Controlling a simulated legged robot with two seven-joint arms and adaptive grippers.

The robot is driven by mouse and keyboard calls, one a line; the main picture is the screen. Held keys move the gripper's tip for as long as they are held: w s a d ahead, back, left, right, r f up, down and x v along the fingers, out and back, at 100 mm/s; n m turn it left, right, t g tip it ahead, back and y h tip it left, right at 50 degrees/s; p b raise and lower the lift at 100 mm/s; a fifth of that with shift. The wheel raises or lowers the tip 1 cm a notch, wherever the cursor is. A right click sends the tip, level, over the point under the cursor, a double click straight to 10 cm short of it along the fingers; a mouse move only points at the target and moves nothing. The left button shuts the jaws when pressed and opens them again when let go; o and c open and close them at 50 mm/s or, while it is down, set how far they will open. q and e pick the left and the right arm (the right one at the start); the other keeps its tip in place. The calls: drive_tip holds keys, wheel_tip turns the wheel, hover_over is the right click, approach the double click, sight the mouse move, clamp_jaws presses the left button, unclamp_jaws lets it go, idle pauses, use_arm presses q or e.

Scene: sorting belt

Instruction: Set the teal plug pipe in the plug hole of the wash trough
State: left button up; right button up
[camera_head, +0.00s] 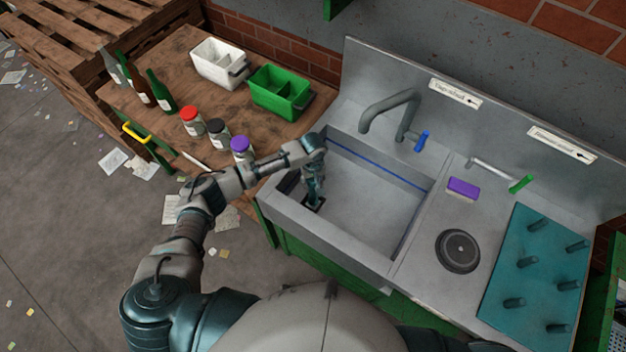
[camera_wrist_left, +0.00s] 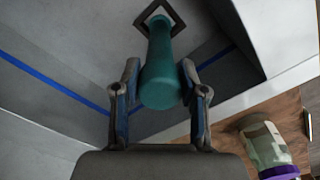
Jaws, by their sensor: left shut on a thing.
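The teal plug pipe (camera_wrist_left: 160,62) is between the fingers of my left gripper (camera_wrist_left: 158,92), which is shut on it. The gripper (camera_head: 314,190) is down inside the wash trough (camera_head: 372,205), near its left end. The dark square plug hole (camera_wrist_left: 178,17) shows at the pipe's far end in the wrist view; it also shows under the gripper in the head view (camera_head: 318,204). The pipe's far end lies over or in the square; I cannot tell how deep it is. My right gripper is not in view.
A grey tap (camera_head: 392,105) with a blue handle stands behind the trough. To the right are a purple sponge (camera_head: 463,187), a round black disc (camera_head: 457,251) and a teal peg board (camera_head: 535,270). Jars (camera_head: 217,131), bottles and two bins stand on the wooden table at left.

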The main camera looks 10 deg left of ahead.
use_arm(q)
drive_tip(key=shift+f, duration=0.5)
idle(0.3)
drive_tip(key=o, duration=1)
drive_tip(key=shift+o, duration=0.2)
wheel_tip(320, 180, up, 12)
drive_tip(key=shift+f, duration=0.1)
drive_tip(key=shift+s, duration=0.1)
